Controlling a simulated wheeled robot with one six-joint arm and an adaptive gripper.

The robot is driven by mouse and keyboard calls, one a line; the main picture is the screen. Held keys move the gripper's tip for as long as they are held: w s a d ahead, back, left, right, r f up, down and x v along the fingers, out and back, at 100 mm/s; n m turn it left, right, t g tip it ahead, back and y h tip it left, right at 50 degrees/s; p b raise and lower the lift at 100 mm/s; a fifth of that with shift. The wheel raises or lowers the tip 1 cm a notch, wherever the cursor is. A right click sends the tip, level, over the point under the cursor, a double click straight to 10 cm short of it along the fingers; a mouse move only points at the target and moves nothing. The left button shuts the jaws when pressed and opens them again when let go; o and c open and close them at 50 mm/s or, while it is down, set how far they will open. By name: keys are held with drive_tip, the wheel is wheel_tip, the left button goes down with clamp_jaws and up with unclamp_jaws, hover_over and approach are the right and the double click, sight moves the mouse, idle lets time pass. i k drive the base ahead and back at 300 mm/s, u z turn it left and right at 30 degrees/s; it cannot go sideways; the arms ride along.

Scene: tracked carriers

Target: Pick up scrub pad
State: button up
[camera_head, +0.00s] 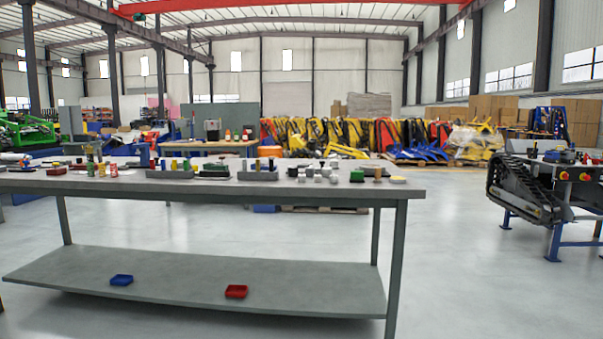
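A grey workbench (225,188) stands ahead with many small items on its top. Near its right end lies a small flat yellow piece (397,180). A small green block (357,176) sits to its left, near a tan upright piece (378,174). At this size I cannot tell which item, if any, is the scrub pad. My gripper is not in view.
The bench's lower shelf (190,278) holds a blue tray (121,280) and a red tray (236,291). Several whitish pieces (318,177) crowd the top's right half. A tracked machine (520,190) stands at right. The floor between is clear.

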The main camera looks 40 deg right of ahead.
sight(356, 176)
drive_tip(key=z, duration=0.15)
drive_tip(key=i, duration=1.7)
drive_tip(key=z, duration=1.65)
drive_tip(key=i, duration=1)
drive_tip(key=z, duration=0.95)
